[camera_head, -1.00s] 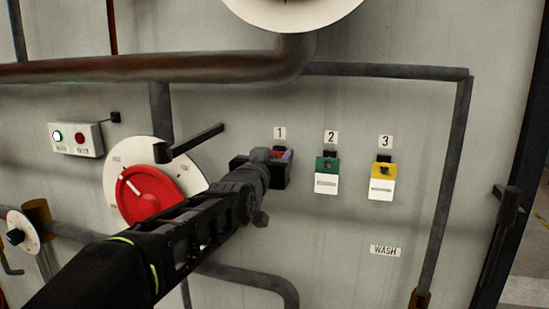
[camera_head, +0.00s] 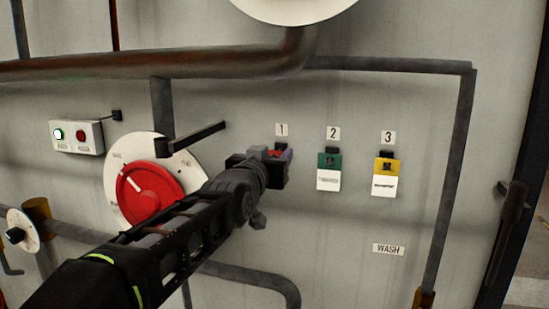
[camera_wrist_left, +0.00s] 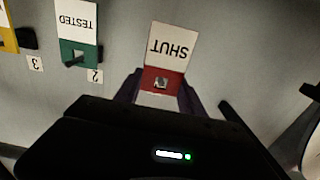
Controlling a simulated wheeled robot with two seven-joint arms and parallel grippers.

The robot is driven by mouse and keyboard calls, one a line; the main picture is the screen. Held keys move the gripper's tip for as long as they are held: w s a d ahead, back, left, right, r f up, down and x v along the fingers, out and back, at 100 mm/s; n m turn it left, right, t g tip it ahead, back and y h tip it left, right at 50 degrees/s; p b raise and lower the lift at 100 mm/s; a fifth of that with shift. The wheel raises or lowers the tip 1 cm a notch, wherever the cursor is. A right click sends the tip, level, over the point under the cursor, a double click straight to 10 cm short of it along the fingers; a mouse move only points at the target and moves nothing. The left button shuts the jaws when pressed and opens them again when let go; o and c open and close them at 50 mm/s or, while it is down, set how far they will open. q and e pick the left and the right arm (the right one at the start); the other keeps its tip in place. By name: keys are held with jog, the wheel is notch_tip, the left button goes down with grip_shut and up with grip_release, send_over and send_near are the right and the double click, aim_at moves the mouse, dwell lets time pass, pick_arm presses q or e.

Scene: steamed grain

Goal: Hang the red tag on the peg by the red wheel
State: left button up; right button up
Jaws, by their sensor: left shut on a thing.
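The red tag (camera_wrist_left: 150,74) has a white lower part reading SHUT, upside down in the left wrist view. My left gripper (camera_wrist_left: 160,92) is shut on its red part, with a purple-edged finger on each side. In the head view my left gripper (camera_head: 273,162) is at the wall just below label 1, and only a sliver of the tag shows. I cannot tell whether a peg still passes through the tag's hole. The red wheel (camera_head: 150,194) sits on a white dial, left of the gripper. A dark peg (camera_head: 200,137) sticks out above the wheel's right side. My right gripper is not in view.
A green tag (camera_head: 329,162) hangs under label 2 and a yellow tag (camera_head: 386,166) under label 3, right of the gripper. A thick pipe (camera_head: 150,68) runs above. A switch box (camera_head: 76,136) is at left.

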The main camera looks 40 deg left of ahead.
pick_arm(q)
jog(key=shift+s+d+b, duration=0.2)
jog(key=shift+s+b, duration=0.2)
jog(key=shift+s, duration=0.15)
jog(key=shift+s, duration=0.1)
jog(key=shift+b+v, duration=2)
jog(key=shift+v, duration=0.95)
